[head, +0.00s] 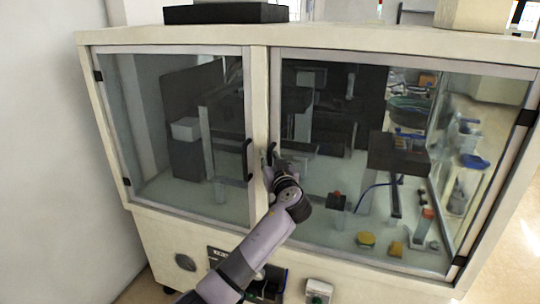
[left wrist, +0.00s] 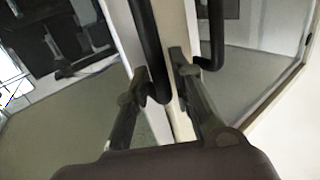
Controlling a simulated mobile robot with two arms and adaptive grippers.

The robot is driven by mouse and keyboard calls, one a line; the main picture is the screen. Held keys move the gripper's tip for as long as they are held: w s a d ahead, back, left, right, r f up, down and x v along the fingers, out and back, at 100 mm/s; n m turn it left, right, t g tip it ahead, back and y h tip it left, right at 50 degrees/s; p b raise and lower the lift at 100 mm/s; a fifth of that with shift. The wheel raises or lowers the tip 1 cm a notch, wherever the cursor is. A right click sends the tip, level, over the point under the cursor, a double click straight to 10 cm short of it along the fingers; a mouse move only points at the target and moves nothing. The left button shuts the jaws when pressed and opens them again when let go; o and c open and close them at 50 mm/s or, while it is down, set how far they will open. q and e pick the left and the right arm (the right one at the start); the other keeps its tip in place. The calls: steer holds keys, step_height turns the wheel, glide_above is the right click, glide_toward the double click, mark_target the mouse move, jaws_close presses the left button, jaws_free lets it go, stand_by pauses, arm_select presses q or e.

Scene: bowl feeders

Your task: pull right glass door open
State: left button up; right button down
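The cabinet's right glass door (head: 345,130) appears closed in its cream frame. Its dark vertical handle (head: 271,153) is on the door's left edge, by the centre post. My left gripper (head: 273,163) is at this handle, its fingers partly hidden by the wrist. In the left wrist view, a dark bar that looks like the same handle (left wrist: 147,45) passes between the two spread fingers (left wrist: 160,78). I see no clear grip on it. The left door's handle (head: 247,158) is just left of the post; it seems to show in the wrist view (left wrist: 217,35). My right gripper is out of view.
The left glass door (head: 185,135) is closed. The cream post (head: 260,110) between the doors is close to the fingers. Behind the right glass are dark machines and small coloured parts. A dark box (head: 226,13) lies on the cabinet top. A small control box (head: 318,291) is below.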

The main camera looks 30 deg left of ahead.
arm_select(q)
steer(key=shift+w+a, duration=0.15)
steer(key=shift+a, duration=0.1)
steer(key=shift+c, duration=0.3)
jaws_close()
stand_by(0.4)
